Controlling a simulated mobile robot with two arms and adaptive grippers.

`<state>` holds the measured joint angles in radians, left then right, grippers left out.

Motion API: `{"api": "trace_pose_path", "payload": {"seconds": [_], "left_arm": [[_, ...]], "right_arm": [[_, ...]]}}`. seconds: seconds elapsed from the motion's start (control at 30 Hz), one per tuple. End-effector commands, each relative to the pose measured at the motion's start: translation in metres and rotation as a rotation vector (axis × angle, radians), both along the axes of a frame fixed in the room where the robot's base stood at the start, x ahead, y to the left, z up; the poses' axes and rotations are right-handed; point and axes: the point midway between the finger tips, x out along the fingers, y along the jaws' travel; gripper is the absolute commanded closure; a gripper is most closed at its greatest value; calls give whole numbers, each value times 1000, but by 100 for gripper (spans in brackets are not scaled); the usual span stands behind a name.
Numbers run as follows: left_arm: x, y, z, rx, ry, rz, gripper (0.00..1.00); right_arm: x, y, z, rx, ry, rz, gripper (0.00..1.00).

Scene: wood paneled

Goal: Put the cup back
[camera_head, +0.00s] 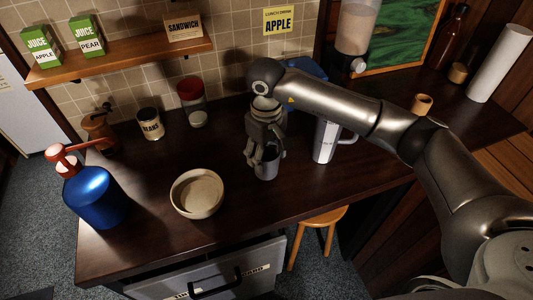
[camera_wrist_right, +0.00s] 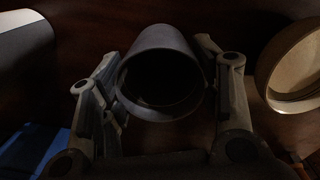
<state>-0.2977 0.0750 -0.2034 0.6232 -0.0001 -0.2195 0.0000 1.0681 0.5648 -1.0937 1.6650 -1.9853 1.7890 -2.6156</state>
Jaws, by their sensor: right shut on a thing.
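A small dark grey cup (camera_head: 267,167) is at the middle of the dark counter (camera_head: 330,195) in the head view. My right gripper (camera_head: 262,158) reaches down over it, with its fingers shut on the cup's sides. In the right wrist view the cup (camera_wrist_right: 162,72) lies between the two fingers of the gripper (camera_wrist_right: 165,95), its round opening facing the camera. I cannot tell whether the cup's base touches the counter. My left gripper is not in view.
A beige bowl (camera_head: 197,194) stands left of the cup and a white handled mug (camera_head: 325,141) stands right. A blue bottle (camera_head: 95,199), a beans can (camera_head: 150,124) and a red-topped container (camera_head: 192,101) are farther left. Bare counter lies in front of the cup.

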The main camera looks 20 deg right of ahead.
Motion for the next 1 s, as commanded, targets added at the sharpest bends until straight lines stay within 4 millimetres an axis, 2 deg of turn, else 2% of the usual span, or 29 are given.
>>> {"api": "trace_pose_path", "payload": {"seconds": [0.03, 0.17, 0.63, 0.67, 0.8, 1.0], "left_arm": [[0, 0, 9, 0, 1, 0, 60], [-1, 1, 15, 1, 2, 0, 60], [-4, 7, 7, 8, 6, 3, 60], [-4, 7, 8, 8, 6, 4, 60], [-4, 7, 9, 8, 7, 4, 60], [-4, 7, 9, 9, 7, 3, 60]], "right_arm": [[-2, 1, -2, 1, 5, 1, 86], [-1, 1, -14, 2, 1, 0, 86], [0, 1, -22, 1, -2, 0, 86], [0, 1, -21, 1, -2, 0, 40], [0, 1, -21, 0, -1, 0, 22], [0, 1, -21, 1, 0, 0, 21]]}}
